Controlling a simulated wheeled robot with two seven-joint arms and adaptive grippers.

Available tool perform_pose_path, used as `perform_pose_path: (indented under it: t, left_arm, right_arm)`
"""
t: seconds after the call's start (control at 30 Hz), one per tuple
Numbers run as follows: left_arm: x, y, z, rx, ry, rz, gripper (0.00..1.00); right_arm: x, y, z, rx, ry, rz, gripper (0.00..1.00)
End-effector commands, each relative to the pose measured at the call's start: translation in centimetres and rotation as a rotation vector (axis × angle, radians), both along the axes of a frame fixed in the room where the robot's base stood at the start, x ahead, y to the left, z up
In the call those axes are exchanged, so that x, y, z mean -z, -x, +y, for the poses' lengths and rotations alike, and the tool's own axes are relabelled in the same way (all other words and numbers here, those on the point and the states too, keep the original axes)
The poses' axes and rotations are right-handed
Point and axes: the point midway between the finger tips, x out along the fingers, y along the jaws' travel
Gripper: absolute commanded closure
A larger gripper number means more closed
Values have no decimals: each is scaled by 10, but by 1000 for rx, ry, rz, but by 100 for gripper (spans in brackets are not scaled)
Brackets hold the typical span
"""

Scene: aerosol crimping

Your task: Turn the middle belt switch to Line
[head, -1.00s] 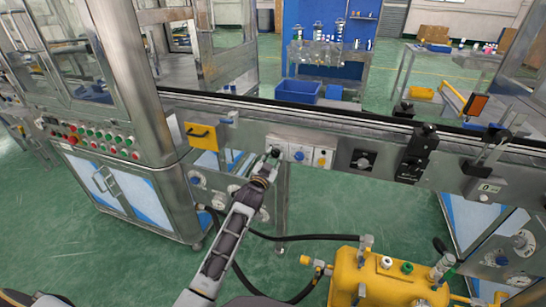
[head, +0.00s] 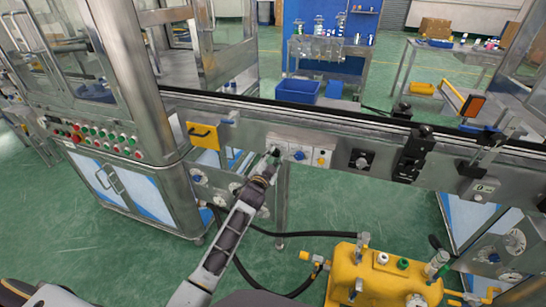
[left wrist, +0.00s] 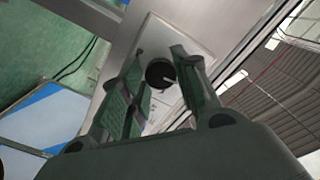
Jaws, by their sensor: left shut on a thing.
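A small black rotary switch knob (left wrist: 160,74) with a light pointer line sits on a pale plate (left wrist: 177,48) in the left wrist view. My left gripper (left wrist: 166,70) has its fingers on both sides of the knob and is shut on it. In the head view, my left gripper (head: 273,154) reaches the leftmost of the small white panels under the conveyor and hides most of that knob. A blue knob (head: 299,155) and a panel with a yellow part (head: 321,158) are just to its right. The switch lettering is too small to read. My right gripper is not in view.
The conveyor rail (head: 340,115) runs above the panels. A yellow tank (head: 385,275) with hoses stands below on the green floor.

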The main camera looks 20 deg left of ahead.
Motion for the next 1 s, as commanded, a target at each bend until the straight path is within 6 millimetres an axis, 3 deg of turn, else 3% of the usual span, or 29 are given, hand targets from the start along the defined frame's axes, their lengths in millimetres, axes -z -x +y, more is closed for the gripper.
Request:
perform_pose_path:
  t: [0.4, 0.87, 0.9, 1.0]
  left_arm:
    - [-2, 0, 0, 1, -148, -6, 93]
    - [-1, 0, 0, 1, -163, -8, 93]
    - [-1, 0, 0, 1, -163, -8, 64]
    - [-1, 0, 0, 1, -163, -7, 51]
  right_arm:
    - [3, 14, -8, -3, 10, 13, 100]
    - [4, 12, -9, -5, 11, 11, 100]
    - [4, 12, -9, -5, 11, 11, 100]
    - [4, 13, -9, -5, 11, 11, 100]
